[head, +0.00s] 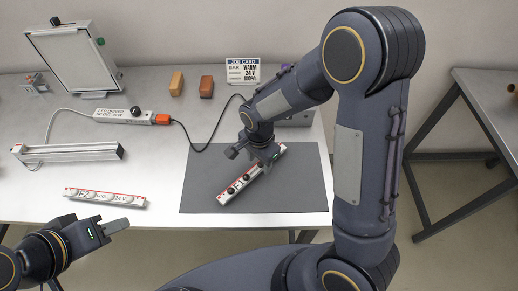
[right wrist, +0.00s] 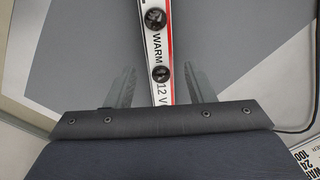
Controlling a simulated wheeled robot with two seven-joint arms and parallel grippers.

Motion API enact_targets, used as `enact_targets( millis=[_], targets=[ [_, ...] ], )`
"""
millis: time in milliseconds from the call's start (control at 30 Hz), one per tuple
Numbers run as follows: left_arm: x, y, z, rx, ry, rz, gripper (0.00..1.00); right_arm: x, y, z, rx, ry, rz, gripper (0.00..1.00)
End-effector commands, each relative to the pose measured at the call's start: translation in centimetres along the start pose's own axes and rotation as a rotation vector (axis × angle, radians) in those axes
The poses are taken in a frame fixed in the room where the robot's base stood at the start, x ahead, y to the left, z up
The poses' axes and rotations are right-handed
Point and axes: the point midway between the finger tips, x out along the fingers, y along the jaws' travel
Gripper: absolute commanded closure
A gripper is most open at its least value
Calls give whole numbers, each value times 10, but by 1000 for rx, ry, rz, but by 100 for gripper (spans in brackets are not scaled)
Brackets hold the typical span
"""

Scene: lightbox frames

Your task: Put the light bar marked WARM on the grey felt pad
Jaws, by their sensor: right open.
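A white and red light bar (head: 238,186) lies tilted on the grey felt pad (head: 305,192). In the right wrist view this bar (right wrist: 158,48) reads WARM and 12 V, with dark round knobs. My right gripper (head: 255,157) is over its upper end. Its fingers (right wrist: 153,86) are open, one on each side of the bar, with gaps. A second light bar (head: 104,196), marked F2 and 24 V, lies on the table left of the pad; its other print is too small to read. My left gripper (head: 106,226) is near the front edge, below that bar.
A job card (head: 243,71) reads WARM, 24 V. A driver box (head: 123,115) joins an orange plug and dark cable behind the pad. A lamp fixture (head: 75,152), light panel (head: 75,58) and two small blocks (head: 176,83) stand farther back. Table is clear between the second bar and pad.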

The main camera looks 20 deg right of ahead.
Motion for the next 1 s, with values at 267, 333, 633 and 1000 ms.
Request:
enact_targets(
  millis=[267,333,633,1000],
  targets=[
    [3,-1,2,0,-1,0,64,-57,-2,0,0,1,-11,52],
    [3,-1,2,0,-1,0,64,-72,-2,0,-1,1,-9,52],
    [4,-2,2,0,-1,0,64,-112,-1,0,0,0,-5,52],
    [3,-2,2,0,-1,0,64,-136,31,-9,-107,-73,-90,52]
  ],
)
